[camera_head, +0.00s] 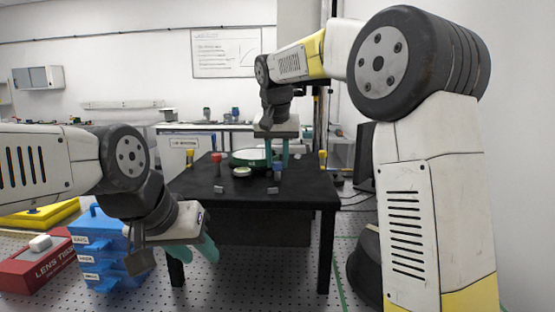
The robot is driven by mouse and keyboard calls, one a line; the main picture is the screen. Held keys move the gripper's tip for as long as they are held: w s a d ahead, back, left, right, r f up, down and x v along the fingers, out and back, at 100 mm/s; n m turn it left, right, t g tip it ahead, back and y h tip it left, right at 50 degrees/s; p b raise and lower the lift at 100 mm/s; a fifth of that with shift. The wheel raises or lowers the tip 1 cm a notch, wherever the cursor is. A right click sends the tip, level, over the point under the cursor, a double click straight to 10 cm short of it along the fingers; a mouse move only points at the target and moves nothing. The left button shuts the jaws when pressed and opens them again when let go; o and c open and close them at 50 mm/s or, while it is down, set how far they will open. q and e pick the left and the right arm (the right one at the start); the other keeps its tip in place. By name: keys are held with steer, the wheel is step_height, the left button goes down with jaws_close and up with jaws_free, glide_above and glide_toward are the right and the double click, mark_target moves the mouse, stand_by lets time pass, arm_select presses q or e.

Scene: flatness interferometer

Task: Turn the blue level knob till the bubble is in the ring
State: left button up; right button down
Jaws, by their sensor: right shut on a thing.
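The blue level knob (277,173) stands at the right front of the green round instrument (247,158) on the black table. My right gripper (277,164) points down from above with its teal fingers around the knob, shut on it. A small pale round piece (242,172), perhaps the bubble level, sits at the front of the instrument. Its bubble and ring are too small to make out. My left gripper (207,250) hangs empty in front of the table, low and to the left. Its fingers overlap in this view, so their gap cannot be judged.
Blue drawers (97,240) and a red box (38,268) stand at lower left. A dark monitor (364,158) is right of the table.

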steer(key=c, duration=1.1)
jaws_free()
steer(key=shift+c, duration=0.2)
steer(key=v, duration=0.7)
steer(key=shift+r, duration=0.4)
steer(key=shift+s, duration=0.15)
steer(key=s+d+f+y, duration=0.1)
steer(key=s+d+f, duration=0.1)
steer(key=s+d, duration=0.45)
steer(key=s+d+f, duration=0.4)
steer(key=s+f, duration=0.3)
steer(key=s, duration=0.2)
steer(key=s+d+f+n+t+y, duration=0.1)
steer(key=s+d+f, duration=0.2)
steer(key=s+f, duration=0.4)
steer(key=s, duration=0.3)
steer(key=shift+s+d+t, duration=0.3)
steer(key=shift+s+d, duration=0.05)
steer(key=shift+d, duration=0.05)
